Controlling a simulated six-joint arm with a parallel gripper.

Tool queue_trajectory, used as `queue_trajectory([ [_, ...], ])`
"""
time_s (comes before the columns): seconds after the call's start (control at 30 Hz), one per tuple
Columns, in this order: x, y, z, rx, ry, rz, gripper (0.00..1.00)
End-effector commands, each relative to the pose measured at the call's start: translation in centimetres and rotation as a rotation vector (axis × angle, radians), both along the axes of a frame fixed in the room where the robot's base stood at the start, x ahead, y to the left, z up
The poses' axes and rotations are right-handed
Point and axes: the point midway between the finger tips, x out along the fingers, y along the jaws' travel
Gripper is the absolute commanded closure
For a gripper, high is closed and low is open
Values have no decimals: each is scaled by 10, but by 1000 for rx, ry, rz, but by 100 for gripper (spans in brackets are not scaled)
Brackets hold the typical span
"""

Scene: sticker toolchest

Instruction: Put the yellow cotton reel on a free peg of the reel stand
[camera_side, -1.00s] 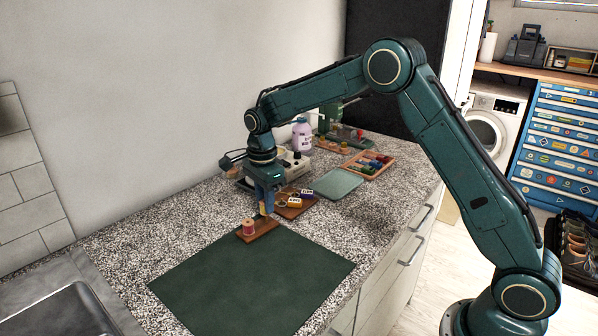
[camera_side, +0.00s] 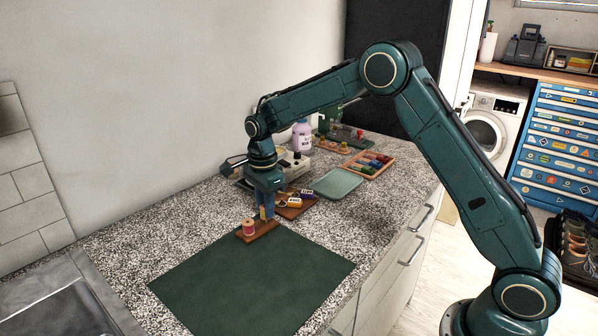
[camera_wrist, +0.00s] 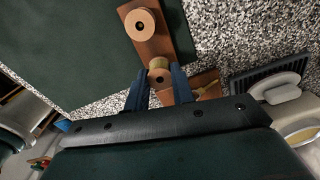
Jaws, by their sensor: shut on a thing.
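The reel stand (camera_side: 264,229) is a brown wooden bar at the back edge of the dark green mat; it also shows in the wrist view (camera_wrist: 154,43). A pink-red reel (camera_side: 249,227) stands upright at its near-left end, seen from above in the wrist view (camera_wrist: 140,26). My gripper (camera_side: 267,212) is shut on the yellow cotton reel (camera_side: 263,213) over the other end of the stand. In the wrist view, the yellow reel (camera_wrist: 158,63) sits between the two blue fingers, upright and low over the bar. Its underside and any peg there are hidden, so I cannot tell whether it is seated.
Behind the stand lies a brown wooden tray (camera_side: 289,212) with yellow and purple items. A grey-green tray (camera_side: 337,184), a box of coloured pieces (camera_side: 370,164) and a lilac bottle (camera_side: 302,136) are farther back. The green mat (camera_side: 250,282) in front is bare.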

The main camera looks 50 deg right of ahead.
Motion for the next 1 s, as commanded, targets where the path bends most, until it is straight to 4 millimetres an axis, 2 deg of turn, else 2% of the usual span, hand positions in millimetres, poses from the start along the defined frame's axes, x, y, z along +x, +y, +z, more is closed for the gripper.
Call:
queue_trajectory([
  [1.0,0,0,-14,0,1,0,97],
])
